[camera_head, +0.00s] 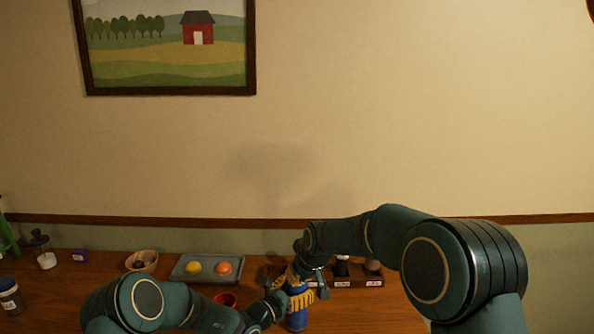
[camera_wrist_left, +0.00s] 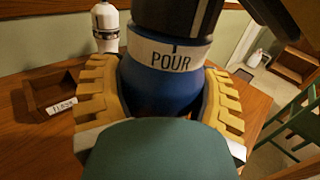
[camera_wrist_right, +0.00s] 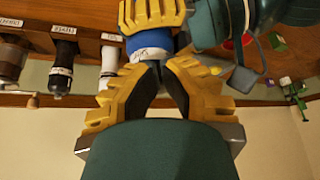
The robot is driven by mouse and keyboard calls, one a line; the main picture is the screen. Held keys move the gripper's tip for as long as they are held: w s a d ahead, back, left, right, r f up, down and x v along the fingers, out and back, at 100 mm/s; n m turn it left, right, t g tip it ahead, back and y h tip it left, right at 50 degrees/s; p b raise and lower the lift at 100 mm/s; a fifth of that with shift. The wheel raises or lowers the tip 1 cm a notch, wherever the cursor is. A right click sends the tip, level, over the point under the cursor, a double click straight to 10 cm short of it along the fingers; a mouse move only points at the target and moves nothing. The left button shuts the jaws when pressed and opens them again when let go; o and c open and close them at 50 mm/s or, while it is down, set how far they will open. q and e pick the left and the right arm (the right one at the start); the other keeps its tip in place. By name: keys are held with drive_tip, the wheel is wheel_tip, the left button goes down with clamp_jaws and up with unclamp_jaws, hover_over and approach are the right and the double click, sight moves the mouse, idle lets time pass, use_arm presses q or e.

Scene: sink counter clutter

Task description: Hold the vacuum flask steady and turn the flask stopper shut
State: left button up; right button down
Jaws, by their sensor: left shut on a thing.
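The vacuum flask (camera_head: 297,319) is blue and stands upright near the front of the counter. My left gripper (camera_head: 284,301) is shut around its body. In the left wrist view the flask (camera_wrist_left: 165,85) has a white band reading POUR, with the dark stopper (camera_wrist_left: 178,15) above it. My right gripper (camera_head: 302,278) is above the flask at its top end. In the right wrist view its fingertips (camera_wrist_right: 159,66) are close together, in front of the blue body (camera_wrist_right: 150,42). Whether they grip the stopper is hidden.
A grey tray (camera_head: 208,277) with a yellow and an orange round item, a wooden bowl (camera_head: 142,261) and a red cup (camera_head: 225,299) stand left of the flask. A wooden rack (camera_head: 356,283) with several bottles is behind it. The counter right of the flask looks clear.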

drive_tip(key=shift+w+d, duration=0.1)
drive_tip(key=shift+d, duration=0.2)
drive_tip(key=shift+w+d, duration=0.1)
drive_tip(key=shift+d, duration=0.25)
drive_tip(key=shift+w+d, duration=0.1)
drive_tip(key=shift+d, duration=0.05)
drive_tip(key=shift+w+d, duration=0.2)
drive_tip(key=shift+d, duration=0.1)
drive_tip(key=shift+w+d, duration=0.25)
drive_tip(key=shift+w, duration=0.05)
drive_tip(key=shift+s+d, duration=0.1)
drive_tip(key=shift+d, duration=0.05)
